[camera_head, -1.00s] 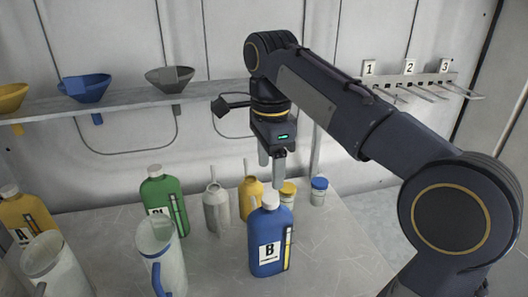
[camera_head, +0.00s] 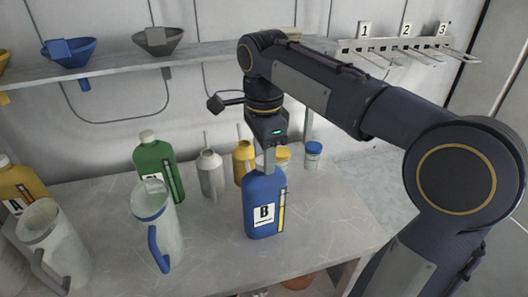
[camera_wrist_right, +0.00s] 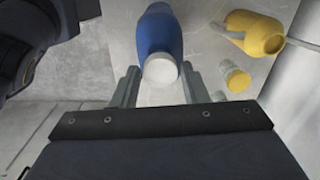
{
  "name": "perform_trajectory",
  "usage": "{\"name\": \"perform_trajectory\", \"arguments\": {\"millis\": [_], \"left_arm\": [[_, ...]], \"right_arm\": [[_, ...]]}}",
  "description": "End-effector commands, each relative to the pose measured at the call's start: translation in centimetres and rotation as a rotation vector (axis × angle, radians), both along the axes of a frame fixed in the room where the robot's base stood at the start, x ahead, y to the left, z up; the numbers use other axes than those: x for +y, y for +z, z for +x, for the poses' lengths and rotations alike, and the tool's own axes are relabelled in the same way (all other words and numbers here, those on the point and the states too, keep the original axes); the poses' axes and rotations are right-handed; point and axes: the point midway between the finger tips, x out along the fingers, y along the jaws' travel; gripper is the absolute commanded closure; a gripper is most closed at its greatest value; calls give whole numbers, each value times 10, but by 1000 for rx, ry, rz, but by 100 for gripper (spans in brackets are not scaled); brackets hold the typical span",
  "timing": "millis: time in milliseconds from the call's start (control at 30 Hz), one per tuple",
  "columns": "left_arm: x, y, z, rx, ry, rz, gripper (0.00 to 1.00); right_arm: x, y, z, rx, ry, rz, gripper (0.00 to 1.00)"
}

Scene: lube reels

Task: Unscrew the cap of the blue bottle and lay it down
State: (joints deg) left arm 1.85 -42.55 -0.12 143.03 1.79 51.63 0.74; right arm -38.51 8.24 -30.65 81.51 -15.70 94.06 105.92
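The blue bottle (camera_head: 264,205), labelled B, stands upright on the worktable. My right gripper (camera_head: 269,160) is directly above it, pointing down, with its fingers at the height of the bottle's neck. In the head view the fingers hide the cap. In the right wrist view the white cap (camera_wrist_right: 160,69) on the blue bottle (camera_wrist_right: 158,32) lies between the two spread fingers of the right gripper (camera_wrist_right: 159,85), with a gap on each side. The gripper is open and holds nothing. My left gripper is not in view.
A green bottle (camera_head: 155,165), a grey can (camera_head: 210,173), a yellow can (camera_head: 243,160) and small jars (camera_head: 313,153) stand nearby. Jugs (camera_head: 160,222) and a yellow bottle (camera_head: 20,190) are at left. A shelf (camera_head: 120,102) with funnels runs behind. The table's front right is bare.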

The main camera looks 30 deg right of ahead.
Motion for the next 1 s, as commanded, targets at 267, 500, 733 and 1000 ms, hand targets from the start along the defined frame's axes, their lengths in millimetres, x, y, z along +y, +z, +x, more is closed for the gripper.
{"name": "perform_trajectory", "arguments": {"millis": [267, 500, 733, 1000], "left_arm": [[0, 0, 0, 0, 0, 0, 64], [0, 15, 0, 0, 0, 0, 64], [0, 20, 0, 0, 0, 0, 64], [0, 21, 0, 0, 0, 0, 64]], "right_arm": [[0, 0, 0, 0, 0, 0, 87], [-1, 3, 0, 3, 227, 0, 87], [0, 0, 0, 2, 450, 0, 87], [0, 0, 0, 2, 463, 0, 87]]}}
